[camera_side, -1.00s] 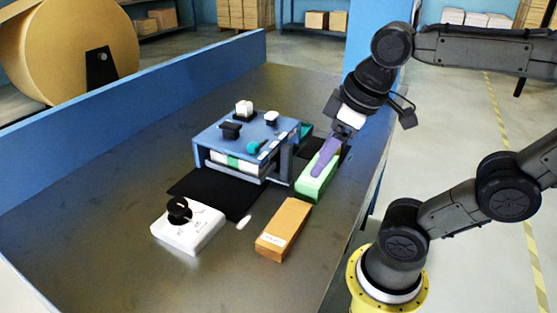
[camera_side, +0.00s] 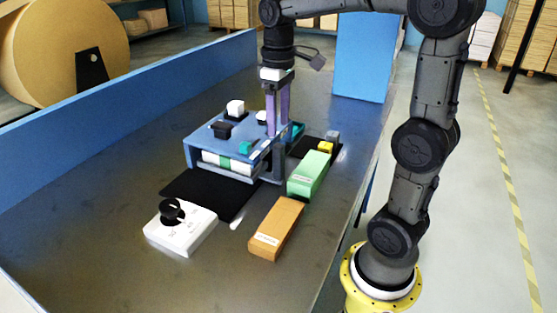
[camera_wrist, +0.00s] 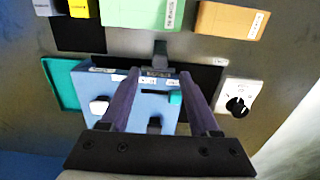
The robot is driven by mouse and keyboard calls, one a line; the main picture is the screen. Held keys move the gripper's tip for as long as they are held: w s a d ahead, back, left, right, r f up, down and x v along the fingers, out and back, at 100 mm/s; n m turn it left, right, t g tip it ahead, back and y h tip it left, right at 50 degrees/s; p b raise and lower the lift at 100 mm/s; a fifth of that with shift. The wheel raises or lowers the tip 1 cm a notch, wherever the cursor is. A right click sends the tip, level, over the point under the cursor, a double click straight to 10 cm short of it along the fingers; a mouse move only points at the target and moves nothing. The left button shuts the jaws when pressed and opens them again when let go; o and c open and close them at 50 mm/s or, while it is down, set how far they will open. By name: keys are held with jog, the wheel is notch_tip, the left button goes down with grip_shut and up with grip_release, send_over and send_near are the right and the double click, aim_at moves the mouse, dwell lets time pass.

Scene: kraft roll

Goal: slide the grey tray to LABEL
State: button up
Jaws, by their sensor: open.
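The blue fixture (camera_side: 205,142) stands mid-table, with black (camera_side: 222,130), white (camera_side: 235,107) and teal (camera_side: 247,147) parts on top. Small white labels (camera_wrist: 130,72) line one edge in the wrist view; LABEL itself is too small to read. A grey upright piece (camera_side: 279,165) shows at the fixture's right front, and a dark grey tab (camera_wrist: 160,48) sticks out in the wrist view. I cannot tell which is the grey tray. My gripper (camera_side: 277,128) points down over the fixture's right side, its purple fingers apart and nothing seen between them; they also show in the wrist view (camera_wrist: 159,78).
A green block (camera_side: 309,173) and an orange block (camera_side: 276,228) lie right of the fixture. A white box with a black knob (camera_side: 181,229) and a black mat (camera_side: 212,192) are in front. Yellow (camera_side: 326,147) and grey blocks sit behind the green block. Front-left table is clear.

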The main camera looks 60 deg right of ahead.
aim_at(279, 160)
notch_tip(279, 160, down, 11)
jog(key=shift+f, duration=0.1)
dwell(0.3)
grip_shut()
dwell(1.4)
